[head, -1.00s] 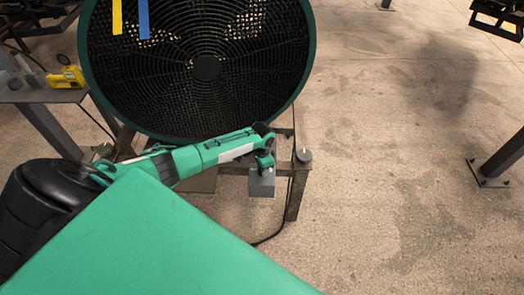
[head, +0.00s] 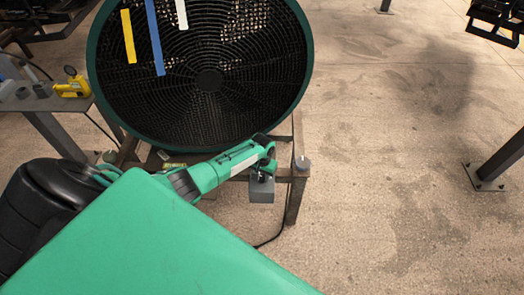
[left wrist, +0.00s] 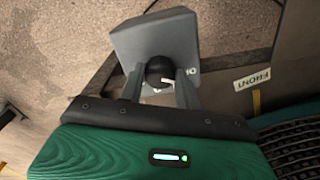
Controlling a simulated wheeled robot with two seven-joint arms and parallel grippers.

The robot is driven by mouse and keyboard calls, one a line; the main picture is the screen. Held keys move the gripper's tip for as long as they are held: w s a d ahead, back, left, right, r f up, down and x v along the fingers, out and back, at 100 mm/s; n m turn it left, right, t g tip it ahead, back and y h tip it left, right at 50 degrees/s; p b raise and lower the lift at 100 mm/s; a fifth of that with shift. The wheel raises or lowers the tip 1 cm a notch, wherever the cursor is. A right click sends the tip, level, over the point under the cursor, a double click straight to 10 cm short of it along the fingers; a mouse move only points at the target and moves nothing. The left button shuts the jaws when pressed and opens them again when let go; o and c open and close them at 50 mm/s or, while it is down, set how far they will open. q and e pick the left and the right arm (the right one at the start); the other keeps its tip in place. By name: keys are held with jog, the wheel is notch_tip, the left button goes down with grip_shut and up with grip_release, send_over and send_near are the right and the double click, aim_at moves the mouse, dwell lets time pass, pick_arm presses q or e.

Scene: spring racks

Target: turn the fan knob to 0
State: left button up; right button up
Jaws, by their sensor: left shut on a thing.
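The large black fan (head: 208,80) with a dark green rim stands at the back. A grey control box (head: 261,190) is on its frame below the rim. In the left wrist view the box (left wrist: 158,38) carries a round black knob (left wrist: 160,69) with a white mark, which points to the right in the picture. Part of a printed label shows beside it; the other markings are hidden. My left gripper (left wrist: 160,82) has one finger on each side of the knob and is shut on it. In the head view the left gripper (head: 265,171) covers the knob. My right gripper is not in view.
A side table (head: 40,103) at the left holds a yellow device (head: 73,88) and small grey parts. The fan's frame (head: 297,190) has a leg close to the box, and a cable runs on the floor. The floor to the right is open up to a dark post (head: 500,160).

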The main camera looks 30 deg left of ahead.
aim_at(262, 176)
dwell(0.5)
pick_arm(q)
jog(key=o, duration=1)
jog(key=shift+r, duration=0.15)
notch_tip(262, 176, up, 14)
jog(key=shift+f+b, duration=0.2)
jog(key=shift+b, duration=0.2)
